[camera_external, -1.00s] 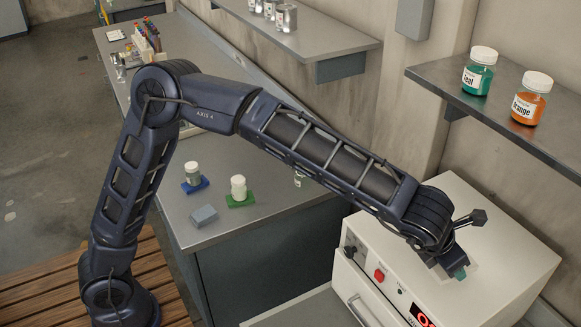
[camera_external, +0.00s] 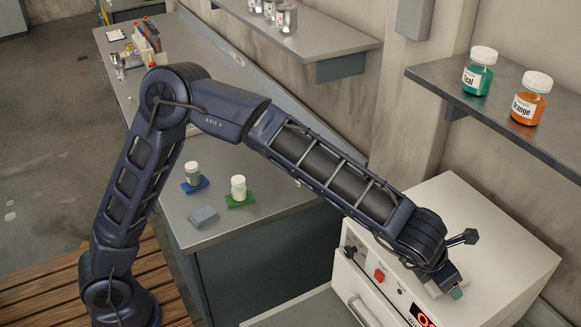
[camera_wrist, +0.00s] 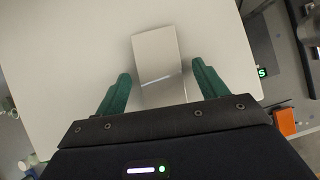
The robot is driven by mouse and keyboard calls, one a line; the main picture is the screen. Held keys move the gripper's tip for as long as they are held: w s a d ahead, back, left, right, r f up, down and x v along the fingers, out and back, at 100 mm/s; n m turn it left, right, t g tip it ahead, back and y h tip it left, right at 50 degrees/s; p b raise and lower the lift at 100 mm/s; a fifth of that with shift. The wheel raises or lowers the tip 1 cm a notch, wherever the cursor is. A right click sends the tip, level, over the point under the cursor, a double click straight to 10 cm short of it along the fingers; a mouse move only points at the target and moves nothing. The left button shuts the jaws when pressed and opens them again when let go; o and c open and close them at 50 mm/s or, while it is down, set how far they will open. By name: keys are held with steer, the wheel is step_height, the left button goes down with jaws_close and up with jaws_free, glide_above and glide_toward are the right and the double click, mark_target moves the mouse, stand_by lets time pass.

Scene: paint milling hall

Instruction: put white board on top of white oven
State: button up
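The white oven (camera_external: 505,250) stands at the lower right of the outside view, with a red button and a lit display on its front. Its pale top (camera_wrist: 80,60) fills most of the wrist view. The white board (camera_wrist: 156,55) appears as a light slab on the oven top, between my green fingers. My gripper (camera_wrist: 161,72) is open, with a narrow gap showing on each side of the board. In the outside view my gripper (camera_external: 448,285) is low over the oven top, and my wrist largely hides the board there. Whether the board's underside fully touches the oven is hidden.
A shelf (camera_external: 455,98) with a teal jar (camera_external: 479,70) and an orange jar (camera_external: 530,98) hangs behind the oven. The oven top is otherwise clear.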

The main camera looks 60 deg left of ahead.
steer(key=v, duration=1.2)
steer(key=s+a+n+y, duration=0.1)
steer(key=s+a+n, duration=0.5)
steer(key=a, duration=0.4)
steer(key=s+a+n+g+y, duration=0.1)
steer(key=s+a+n, duration=0.3)
steer(key=a+n, duration=0.55)
steer(key=s+a+n+y, duration=0.1)
steer(key=s+a+n, duration=0.4)
steer(key=a, duration=0.6)
steer(key=s+a+f+n+h, duration=0.1)
steer(key=s+a+f+n, duration=0.2)
steer(key=s+a+n, duration=0.4)
steer(key=s+a+f+n+g+h, duration=0.1)
steer(key=s+a+f+n, duration=0.2)
steer(key=s+a+n, duration=0.5)
steer(key=s+n, duration=0.2)
steer(key=s, duration=0.2)
steer(key=shift+a+f, duration=0.2)
steer(key=shift+f, duration=0.05)
steer(key=shift+s, duration=0.1)
